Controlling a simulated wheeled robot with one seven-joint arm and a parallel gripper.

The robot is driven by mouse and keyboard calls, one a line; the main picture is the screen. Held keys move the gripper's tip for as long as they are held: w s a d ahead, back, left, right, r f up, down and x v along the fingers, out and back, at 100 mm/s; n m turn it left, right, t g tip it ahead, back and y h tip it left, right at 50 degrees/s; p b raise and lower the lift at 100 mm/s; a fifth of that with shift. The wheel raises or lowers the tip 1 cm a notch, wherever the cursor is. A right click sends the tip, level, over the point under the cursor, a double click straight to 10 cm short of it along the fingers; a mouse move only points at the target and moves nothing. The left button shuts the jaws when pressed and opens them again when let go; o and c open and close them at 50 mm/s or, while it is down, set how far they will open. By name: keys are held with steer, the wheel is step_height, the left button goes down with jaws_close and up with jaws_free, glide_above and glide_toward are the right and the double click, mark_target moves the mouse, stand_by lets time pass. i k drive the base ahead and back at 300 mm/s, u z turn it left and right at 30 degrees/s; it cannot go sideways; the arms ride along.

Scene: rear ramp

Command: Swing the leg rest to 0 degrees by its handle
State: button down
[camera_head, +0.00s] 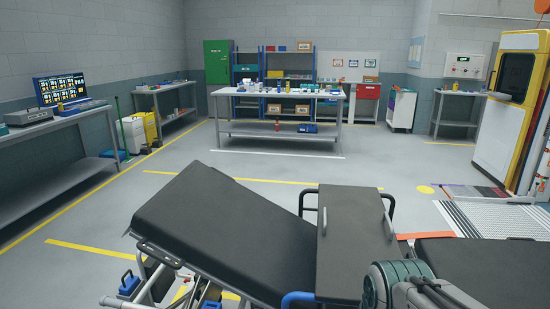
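A stretcher with black pads fills the lower part of the head view. Its long left pad section (225,232) is tilted relative to the short middle section (352,235); I take this left section to be the leg rest, but no label confirms it. A blue curved handle (296,298) shows at the bottom edge by the joint between these sections. A blue grip (128,284) sits on the frame below the left section's outer end. Part of my arm (400,288) shows at the bottom right, in front of the stretcher. My gripper is not visible.
A right pad section (485,258) lies beyond my arm. Black side rails (388,212) flank the middle section. A workbench (280,95) with small items stands at the back, and a long bench (55,128) at left. The floor between is clear. An open vehicle (515,110) stands at right.

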mark_target(215, 228)
steer(key=z, duration=0.15)
steer(key=k, duration=0.35)
steer(key=u, duration=0.9)
steer(key=i, duration=1.4)
steer(key=z, duration=0.3)
